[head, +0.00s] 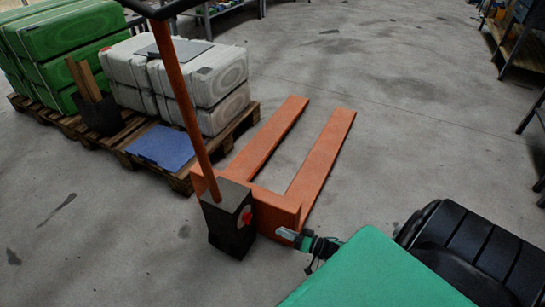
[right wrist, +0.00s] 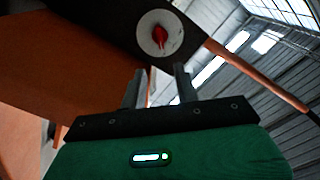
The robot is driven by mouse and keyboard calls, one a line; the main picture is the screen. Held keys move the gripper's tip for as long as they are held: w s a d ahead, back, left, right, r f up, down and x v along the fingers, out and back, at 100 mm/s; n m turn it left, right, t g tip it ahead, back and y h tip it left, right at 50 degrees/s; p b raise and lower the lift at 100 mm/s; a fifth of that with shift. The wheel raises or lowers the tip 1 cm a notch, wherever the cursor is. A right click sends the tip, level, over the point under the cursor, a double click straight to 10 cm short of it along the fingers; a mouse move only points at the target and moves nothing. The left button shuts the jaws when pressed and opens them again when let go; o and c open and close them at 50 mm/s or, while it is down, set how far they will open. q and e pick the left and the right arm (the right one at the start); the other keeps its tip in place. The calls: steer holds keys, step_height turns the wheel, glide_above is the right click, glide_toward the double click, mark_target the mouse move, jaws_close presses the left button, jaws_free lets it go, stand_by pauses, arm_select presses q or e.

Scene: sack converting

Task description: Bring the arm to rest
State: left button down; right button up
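My right gripper (head: 292,237) is low in the head view, just right of the pallet truck's dark housing (head: 228,215). In the right wrist view my right gripper (right wrist: 159,84) has its two fingers apart, with nothing held between them. A red knob (right wrist: 159,36) on a pale round plate shows beyond the fingertips in that view. The knob also shows on the side of the housing in the head view (head: 246,218). I cannot tell the exact gap between fingers and housing. My left gripper does not show.
The orange pallet truck (head: 318,155) stands on the concrete floor, its forks pointing away and its handle leaning up left. Wooden pallets (head: 235,128) with white sacks (head: 215,75) and green sacks (head: 65,35) stand at left. Open floor (head: 420,120) lies right of the forks.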

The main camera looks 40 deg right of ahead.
steer(key=shift+s+d, duration=0.2)
steer(key=shift+s, duration=0.35)
steer(key=shift+a, duration=0.1)
